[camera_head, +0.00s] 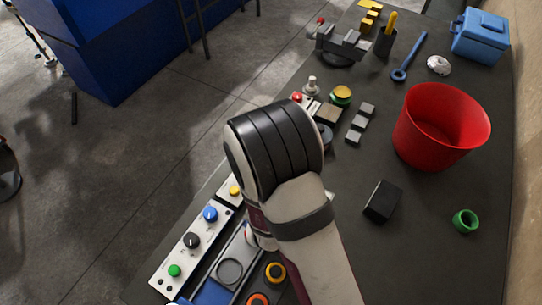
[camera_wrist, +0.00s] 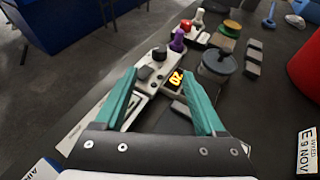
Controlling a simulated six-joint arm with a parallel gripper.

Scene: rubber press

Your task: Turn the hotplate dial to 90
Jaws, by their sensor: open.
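My gripper (camera_wrist: 157,78) shows in the wrist view with two teal fingers spread apart and nothing held between them. Just beyond the fingertips is a pale unit with a small dark display (camera_wrist: 176,79) with yellow digits, seen at an angle; they look like 20 or 02. A black knob (camera_wrist: 160,53) stands on a pale panel just past the fingertips, apart from them. I cannot tell for certain whether it is the hotplate dial. In the head view my arm covers this area and the gripper's fingers are hidden.
A grey round lidded item (camera_wrist: 216,65) stands right of the display, close to the right finger. Purple knobs (camera_wrist: 178,40) stand beyond. In the head view, a panel with coloured knobs (camera_head: 192,241) is left of my arm; a red bucket (camera_head: 440,125) and a black block (camera_head: 383,201) are right.

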